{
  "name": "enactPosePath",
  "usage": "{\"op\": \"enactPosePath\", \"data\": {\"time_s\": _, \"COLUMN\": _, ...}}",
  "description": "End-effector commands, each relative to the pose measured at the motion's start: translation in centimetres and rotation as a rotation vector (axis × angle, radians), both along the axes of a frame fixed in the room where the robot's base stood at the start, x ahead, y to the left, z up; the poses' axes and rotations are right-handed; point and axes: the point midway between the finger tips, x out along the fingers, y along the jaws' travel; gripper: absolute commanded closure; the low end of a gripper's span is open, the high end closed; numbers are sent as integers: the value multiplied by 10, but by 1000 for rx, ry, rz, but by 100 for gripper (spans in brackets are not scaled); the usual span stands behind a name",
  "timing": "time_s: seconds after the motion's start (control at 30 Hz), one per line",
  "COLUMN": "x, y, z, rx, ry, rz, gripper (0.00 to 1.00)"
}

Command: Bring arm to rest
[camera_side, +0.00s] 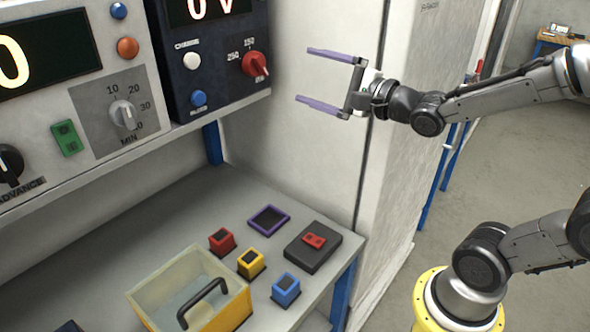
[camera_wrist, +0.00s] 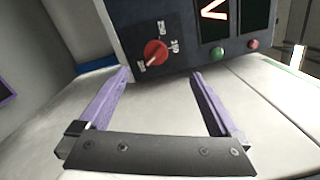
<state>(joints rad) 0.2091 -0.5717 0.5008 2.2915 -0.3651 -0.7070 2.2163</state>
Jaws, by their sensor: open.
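My gripper (camera_side: 308,75) is open, its two purple fingers spread apart with nothing between them. In the side view it is held high, level with the dark control box (camera_side: 215,60) and in front of the white cabinet wall, pointing left. In the wrist view the gripper (camera_wrist: 162,85) shows both fingers wide apart. Ahead of it is the dark panel with the red knob (camera_wrist: 156,52), which lies beyond the fingertips and apart from them.
Below, the grey bench (camera_side: 150,240) carries a red block (camera_side: 222,241), a yellow block (camera_side: 251,263), a blue block (camera_side: 286,290), a purple-rimmed square (camera_side: 269,220), a black pad (camera_side: 312,249) with a red piece (camera_side: 314,241), and a yellow bin (camera_side: 240,305). Air around my gripper is clear.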

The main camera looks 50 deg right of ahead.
Motion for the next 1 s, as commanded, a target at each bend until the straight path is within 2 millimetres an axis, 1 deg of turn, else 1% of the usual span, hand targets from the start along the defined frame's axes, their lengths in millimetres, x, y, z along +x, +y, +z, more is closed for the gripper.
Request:
{"op": "enactPosePath", "data": {"time_s": 0.03, "x": -5, "y": 8, "z": 16, "rx": -4, "ry": -36, "rz": 17, "gripper": 2}}
{"op": "enactPosePath", "data": {"time_s": 0.07, "x": -9, "y": 13, "z": 26, "rx": -4, "ry": -52, "rz": 23, "gripper": 2}}
{"op": "enactPosePath", "data": {"time_s": 0.1, "x": -15, "y": 16, "z": 31, "rx": -27, "ry": -41, "rz": 18, "gripper": 2}}
{"op": "enactPosePath", "data": {"time_s": 0.17, "x": -23, "y": 17, "z": 32, "rx": -104, "ry": -5, "rz": 2, "gripper": 2}}
{"op": "enactPosePath", "data": {"time_s": 0.27, "x": -36, "y": 16, "z": 25, "rx": -269, "ry": 82, "rz": -19, "gripper": 2}}
{"op": "enactPosePath", "data": {"time_s": 0.43, "x": -64, "y": 15, "z": 1, "rx": -579, "ry": 264, "rz": 5, "gripper": 2}}
{"op": "enactPosePath", "data": {"time_s": 0.57, "x": -91, "y": 16, "z": -23, "rx": -830, "ry": 410, "rz": 91, "gripper": 2}}
{"op": "enactPosePath", "data": {"time_s": 0.77, "x": -138, "y": 20, "z": -64, "rx": -1195, "ry": 602, "rz": 337, "gripper": 2}}
{"op": "enactPosePath", "data": {"time_s": 0.9, "x": -173, "y": 24, "z": -91, "rx": -1422, "ry": 690, "rz": 577, "gripper": 2}}
{"op": "enactPosePath", "data": {"time_s": 1.0, "x": -195, "y": 27, "z": -108, "rx": -1545, "ry": 724, "rz": 753, "gripper": 2}}
